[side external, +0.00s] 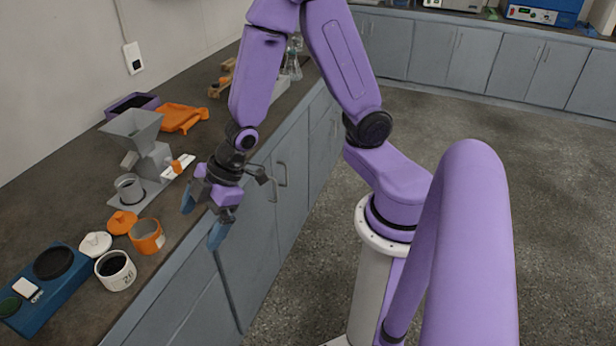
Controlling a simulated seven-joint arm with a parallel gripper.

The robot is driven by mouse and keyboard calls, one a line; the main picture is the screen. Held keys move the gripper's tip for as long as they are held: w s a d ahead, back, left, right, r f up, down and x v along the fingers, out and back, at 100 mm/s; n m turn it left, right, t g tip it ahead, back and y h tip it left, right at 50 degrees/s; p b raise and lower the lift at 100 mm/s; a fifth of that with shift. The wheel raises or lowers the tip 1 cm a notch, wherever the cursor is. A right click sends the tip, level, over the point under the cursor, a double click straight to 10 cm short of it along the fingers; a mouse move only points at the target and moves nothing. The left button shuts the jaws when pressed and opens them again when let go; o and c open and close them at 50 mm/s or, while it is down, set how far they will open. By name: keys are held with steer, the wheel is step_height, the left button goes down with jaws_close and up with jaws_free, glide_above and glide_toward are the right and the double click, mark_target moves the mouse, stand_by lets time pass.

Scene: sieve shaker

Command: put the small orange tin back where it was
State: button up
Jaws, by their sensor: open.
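The small orange tin (146,236) stands upright and open on the dark counter near its front edge, with a pale label on its side. An orange lid (122,222) lies beside it, just behind and to its left. My gripper (204,219) is open and empty, to the right of the tin at the counter's front edge. Its blue fingertips are apart and touch nothing that I can see. Whether anything is inside the orange tin is hard to tell.
A white tin (116,271) with dark contents and a white lid (96,244) are close to the orange tin. A blue scale-like device (43,290) is at the left. A grey hopper machine (143,160) with a cup (130,188) stands behind. An orange tray (181,118) lies farther back.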

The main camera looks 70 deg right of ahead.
steer(key=s+d+r+g+h, duration=0.1)
steer(key=s+d+r, duration=0.1)
steer(key=s, duration=0.4)
steer(key=s+d+r+g+h, duration=0.1)
steer(key=s+d+r, duration=0.2)
steer(key=s+r, duration=0.2)
steer(key=s+d+r+g+h, duration=0.2)
steer(key=s+r, duration=0.1)
steer(key=s, duration=0.5)
steer(key=shift+s+d+r+m, duration=0.2)
steer(key=shift+d+r+m, duration=0.05)
steer(key=shift+m, duration=0.05)
